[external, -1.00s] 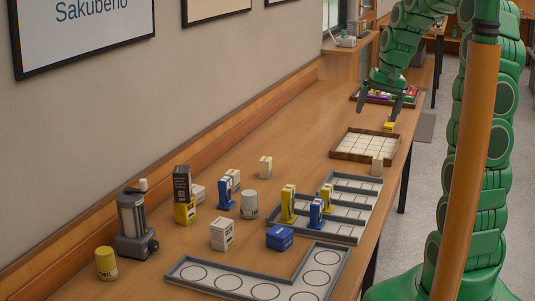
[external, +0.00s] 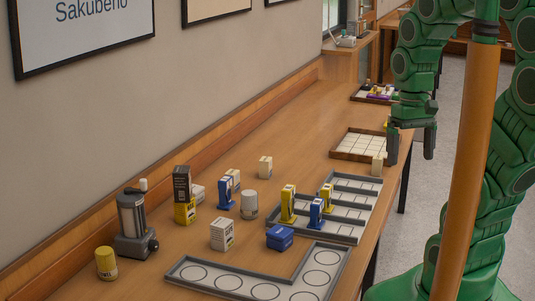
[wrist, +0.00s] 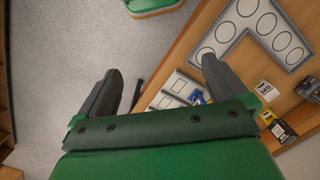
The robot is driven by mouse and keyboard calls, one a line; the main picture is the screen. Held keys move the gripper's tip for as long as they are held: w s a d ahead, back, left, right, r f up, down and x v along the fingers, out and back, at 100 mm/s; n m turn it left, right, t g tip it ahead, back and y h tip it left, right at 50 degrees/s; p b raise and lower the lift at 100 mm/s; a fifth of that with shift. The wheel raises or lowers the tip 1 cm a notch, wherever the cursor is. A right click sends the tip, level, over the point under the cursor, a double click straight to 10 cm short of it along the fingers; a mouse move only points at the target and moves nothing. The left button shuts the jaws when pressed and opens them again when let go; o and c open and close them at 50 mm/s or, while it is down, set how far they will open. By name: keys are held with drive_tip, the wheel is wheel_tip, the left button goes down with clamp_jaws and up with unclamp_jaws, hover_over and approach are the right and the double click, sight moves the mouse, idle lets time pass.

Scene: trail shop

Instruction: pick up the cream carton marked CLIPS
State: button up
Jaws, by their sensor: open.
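Several cream or off-white cartons show in the external view, and I cannot read which is marked CLIPS. One with dark print, a cream carton (external: 222,234), stands on the bench left of the blue box. My gripper (external: 411,158) is open and empty, fingers down, near the bench's right edge. In the wrist view my gripper (wrist: 160,70) spans floor and bench edge; a pale printed carton (wrist: 266,90) lies to its right.
The grey tray with circles (external: 190,274) and divided tray (external: 345,238) fill the bench's front right. Yellow and blue dispensers, a blue box (external: 280,237), a white can (external: 249,205) and a grey machine (external: 132,222) stand nearby. The bench's back middle is clear.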

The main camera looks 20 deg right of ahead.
drive_tip(key=s, duration=0.2)
drive_tip(key=s+f, duration=0.1)
drive_tip(key=s, duration=0.2)
drive_tip(key=shift+s, duration=0.15)
drive_tip(key=c, duration=0.4)
